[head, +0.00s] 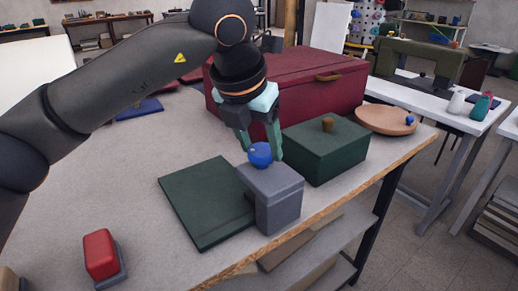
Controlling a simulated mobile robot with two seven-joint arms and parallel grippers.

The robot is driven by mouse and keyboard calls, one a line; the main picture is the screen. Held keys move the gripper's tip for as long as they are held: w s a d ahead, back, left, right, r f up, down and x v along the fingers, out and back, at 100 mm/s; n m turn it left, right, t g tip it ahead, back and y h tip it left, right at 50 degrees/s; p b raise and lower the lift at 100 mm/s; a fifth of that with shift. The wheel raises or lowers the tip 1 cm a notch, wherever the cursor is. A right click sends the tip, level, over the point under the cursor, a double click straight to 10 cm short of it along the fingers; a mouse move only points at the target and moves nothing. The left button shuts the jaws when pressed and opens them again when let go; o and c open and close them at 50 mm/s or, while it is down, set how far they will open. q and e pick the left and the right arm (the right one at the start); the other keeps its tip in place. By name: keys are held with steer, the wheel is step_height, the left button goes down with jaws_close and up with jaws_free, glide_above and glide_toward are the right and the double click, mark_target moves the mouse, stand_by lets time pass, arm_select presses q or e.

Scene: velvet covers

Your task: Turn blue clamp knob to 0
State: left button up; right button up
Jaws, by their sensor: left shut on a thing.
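The blue clamp knob (260,154) is a round ball on top of a grey block (279,199) near the table's front edge. My left gripper (261,150) comes down from above, with its green fingers on either side of the knob, shut on it. The fingers hide part of the knob's sides. I cannot read any scale or number mark on the knob or block. My right gripper is not in view.
A flat dark green book (200,205) lies left of the block. A green box (327,150) stands close on its right, with a large red box (300,80) behind. The table's left middle is clear.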

arm_select(q)
steer(key=n+y+b, duration=0.1)
steer(key=n, duration=0.2)
steer(key=shift+d, duration=0.1)
steer(key=n, duration=0.1)
steer(key=n+y, duration=0.1)
steer(key=n, duration=0.1)
steer(key=shift+d+n+t+y+b, duration=0.15)
steer(key=shift+n+t+y+b, duration=0.15)
steer(key=shift+b, duration=0.05)
steer(key=shift+n+y, duration=0.4)
steer(key=shift+n, duration=1.2)
steer(key=shift+d+n+g+y, duration=0.1)
steer(key=shift+n+g+y, duration=0.35)
steer(key=shift+n, duration=0.45)
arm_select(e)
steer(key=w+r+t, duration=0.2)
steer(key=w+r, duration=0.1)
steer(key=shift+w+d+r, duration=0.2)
arm_select(q)
steer(key=shift+n, duration=0.3)
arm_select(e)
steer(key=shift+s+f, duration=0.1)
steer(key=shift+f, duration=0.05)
arm_select(q)
steer(key=o, duration=1.4)
steer(key=shift+c, duration=0.2)
